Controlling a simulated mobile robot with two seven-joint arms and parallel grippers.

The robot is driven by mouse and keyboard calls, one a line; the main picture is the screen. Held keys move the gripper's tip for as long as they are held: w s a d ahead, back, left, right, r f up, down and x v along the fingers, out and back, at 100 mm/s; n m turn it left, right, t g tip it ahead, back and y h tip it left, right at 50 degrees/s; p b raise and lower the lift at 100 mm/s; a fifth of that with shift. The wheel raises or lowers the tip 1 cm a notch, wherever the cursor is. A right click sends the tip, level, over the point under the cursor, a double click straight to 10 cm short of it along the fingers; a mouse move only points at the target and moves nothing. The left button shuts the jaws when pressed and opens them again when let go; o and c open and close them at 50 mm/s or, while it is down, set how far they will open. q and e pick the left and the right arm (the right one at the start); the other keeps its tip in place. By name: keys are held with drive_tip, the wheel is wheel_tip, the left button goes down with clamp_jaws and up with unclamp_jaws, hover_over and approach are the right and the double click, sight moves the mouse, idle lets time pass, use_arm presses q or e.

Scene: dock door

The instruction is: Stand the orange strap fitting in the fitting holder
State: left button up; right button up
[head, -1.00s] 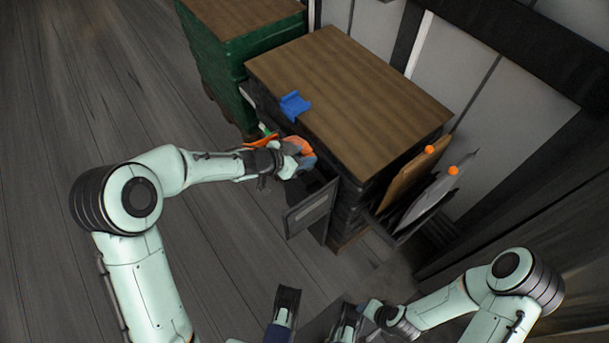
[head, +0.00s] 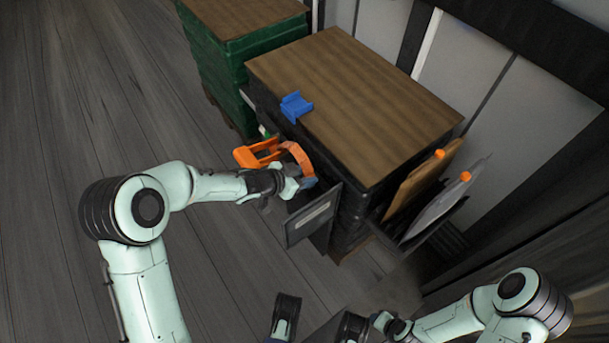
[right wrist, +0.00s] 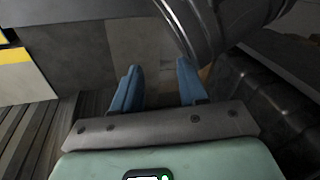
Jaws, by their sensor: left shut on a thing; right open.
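The orange strap fitting (head: 262,153) shows in the head view beside the near left side of the black crate stack, below its wooden top. A curved orange part of it arches over my left gripper (head: 304,183), which is shut on it; the contact is partly hidden. A blue bracket-like piece, apparently the fitting holder (head: 296,106), sits at the near left edge of the wooden top, above and apart from the fitting. My right gripper (right wrist: 158,86) is open and empty in the right wrist view, its blue fingers apart.
The wooden top (head: 360,100) is otherwise bare. A green crate stack (head: 222,70) stands behind to the left. A grey panel (head: 312,215) stands below my left gripper. Boards with orange clips (head: 420,180) lean at the right side. Plank floor is free at left.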

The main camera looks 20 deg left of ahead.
use_arm(q)
drive_tip(key=shift+f, duration=0.1)
drive_tip(key=o, duration=1.1)
use_arm(e)
drive_tip(key=shift+s+f, duration=0.1)
drive_tip(key=shift+s, duration=0.05)
use_arm(q)
drive_tip(key=p+v, duration=0.2)
drive_tip(key=v, duration=0.2)
drive_tip(key=shift+a+r, duration=0.1)
drive_tip(key=shift+r, duration=0.2)
drive_tip(key=p, duration=0.3)
approach(306, 174)
drive_tip(key=v, duration=0.2)
drive_tip(key=shift+s+r, duration=0.1)
drive_tip(key=shift+s, duration=0.4)
use_arm(e)
drive_tip(key=s+a+r, duration=0.2)
drive_tip(key=a+r, duration=0.1)
drive_tip(key=r, duration=0.3)
drive_tip(key=shift+s+a+r+n+g+y, duration=0.15)
drive_tip(key=shift+s+r+n+g+y, duration=0.15)
drive_tip(key=shift+s+y, duration=0.1)
use_arm(q)
drive_tip(key=shift+a, duration=0.1)
